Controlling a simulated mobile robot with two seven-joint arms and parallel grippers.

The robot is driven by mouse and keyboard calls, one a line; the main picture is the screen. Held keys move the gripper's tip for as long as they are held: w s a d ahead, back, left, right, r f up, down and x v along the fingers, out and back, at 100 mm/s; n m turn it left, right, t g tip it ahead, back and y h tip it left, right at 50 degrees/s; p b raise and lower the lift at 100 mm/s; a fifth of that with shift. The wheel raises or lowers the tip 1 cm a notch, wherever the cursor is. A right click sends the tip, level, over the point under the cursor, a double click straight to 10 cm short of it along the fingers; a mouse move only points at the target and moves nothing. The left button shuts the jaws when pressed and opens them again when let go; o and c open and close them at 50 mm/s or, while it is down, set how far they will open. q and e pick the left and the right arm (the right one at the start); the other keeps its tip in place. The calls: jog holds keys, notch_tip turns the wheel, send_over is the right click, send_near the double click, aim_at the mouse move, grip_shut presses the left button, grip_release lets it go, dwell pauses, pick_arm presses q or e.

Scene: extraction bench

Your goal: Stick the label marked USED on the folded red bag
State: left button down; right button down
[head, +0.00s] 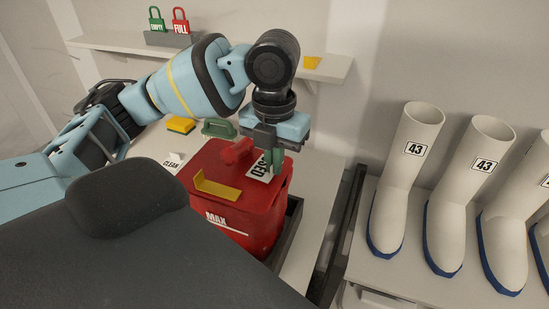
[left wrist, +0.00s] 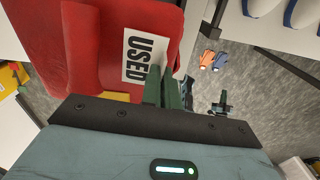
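The red bag (head: 262,222), marked MAX with a white line, stands on the bench with a red knob-like part and a yellow strip (head: 217,189) on top. It fills the upper left of the left wrist view (left wrist: 85,50). The white USED label (head: 260,170) is at the right of the bag's top, and it shows in the left wrist view (left wrist: 138,58). My left gripper (head: 278,170) points down at the label, its green fingers (left wrist: 163,88) close together on its edge. I cannot tell whether the label touches the bag. My right gripper is not clearly identifiable.
A white CLEAN label (head: 173,164) stands left of the bag, near a yellow sponge-like block (head: 181,125) and a green handled item (head: 219,128). White boots (head: 407,180) stand on the right. A shelf (head: 115,43) behind holds green and red padlock-shaped tags.

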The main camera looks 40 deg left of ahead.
pick_arm(q)
jog(key=shift+f, duration=0.1)
pick_arm(e)
jog(key=shift+s+f, duration=0.1)
jog(key=shift+f, duration=0.05)
pick_arm(q)
jog(key=shift+f, duration=0.45)
dwell(0.6)
jog(key=shift+s+f, duration=0.1)
jog(key=shift+f, duration=0.2)
pick_arm(e)
jog(key=shift+w+r, duration=0.25)
jog(key=shift+r, duration=0.1)
dwell(2.3)
pick_arm(q)
jog(key=c, duration=1.6)
grip_release()
jog(key=shift+d, duration=0.15)
jog(key=shift+r, duration=0.1)
pick_arm(e)
jog(key=shift+d, duration=0.1)
pick_arm(q)
jog(key=shift+r, duration=0.35)
notch_tip(320, 180, up, 7)
jog(key=shift+r+p, duration=0.2)
jog(key=shift+p, duration=0.25)
pick_arm(e)
jog(key=shift+w+r, duration=0.35)
